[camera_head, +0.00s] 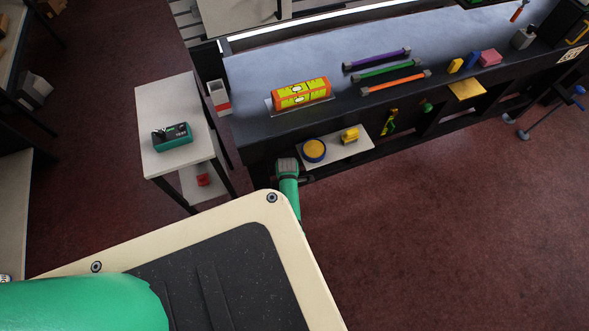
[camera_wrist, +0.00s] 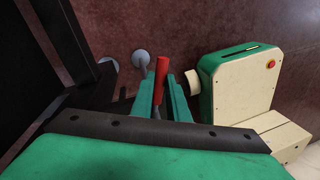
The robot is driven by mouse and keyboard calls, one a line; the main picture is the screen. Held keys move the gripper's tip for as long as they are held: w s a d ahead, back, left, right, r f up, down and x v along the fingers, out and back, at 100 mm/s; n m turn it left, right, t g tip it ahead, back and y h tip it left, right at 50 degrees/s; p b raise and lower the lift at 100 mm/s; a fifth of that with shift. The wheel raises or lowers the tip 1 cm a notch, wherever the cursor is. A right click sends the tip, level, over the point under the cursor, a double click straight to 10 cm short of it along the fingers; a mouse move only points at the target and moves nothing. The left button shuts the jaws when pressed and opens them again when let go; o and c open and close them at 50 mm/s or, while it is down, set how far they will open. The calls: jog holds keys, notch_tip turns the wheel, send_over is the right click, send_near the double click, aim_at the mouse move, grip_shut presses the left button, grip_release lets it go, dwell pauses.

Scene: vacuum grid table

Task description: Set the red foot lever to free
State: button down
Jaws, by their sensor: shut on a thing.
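The red foot lever (camera_wrist: 161,71) stands up between the two green fingers of my gripper (camera_wrist: 160,82) in the wrist view. The fingers are shut on it, and its red end sticks out past their tips. A thin grey shaft shows below the red part. In the head view, my green arm end reaches down beside the near left corner of the black table (camera_head: 270,141). The lever and the fingertips are hidden there. The word or mark for the free setting does not show in either view.
Round grey feet (camera_wrist: 141,57) show near the lever, with dark table legs (camera_wrist: 35,75) to the left. A grey side table (camera_head: 165,106) bears a green device (camera_head: 172,137). A shelf (camera_head: 360,151) holds a blue-and-yellow roll (camera_head: 314,150).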

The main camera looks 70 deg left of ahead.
dwell(0.5)
jog(key=c, duration=1.7)
grip_release()
jog(key=shift+r, duration=0.6)
jog(key=s+d+r, duration=0.2)
jog(key=d+r, duration=0.2)
jog(key=s+d+r, duration=0.3)
jog(key=d, duration=0.1)
jog(key=s+d+r, duration=0.2)
jog(key=d+r, duration=0.1)
jog(key=r, duration=0.1)
jog(key=shift+s+d+r, duration=0.25)
jog(key=shift+d+r, duration=0.1)
jog(key=shift+d, duration=0.05)
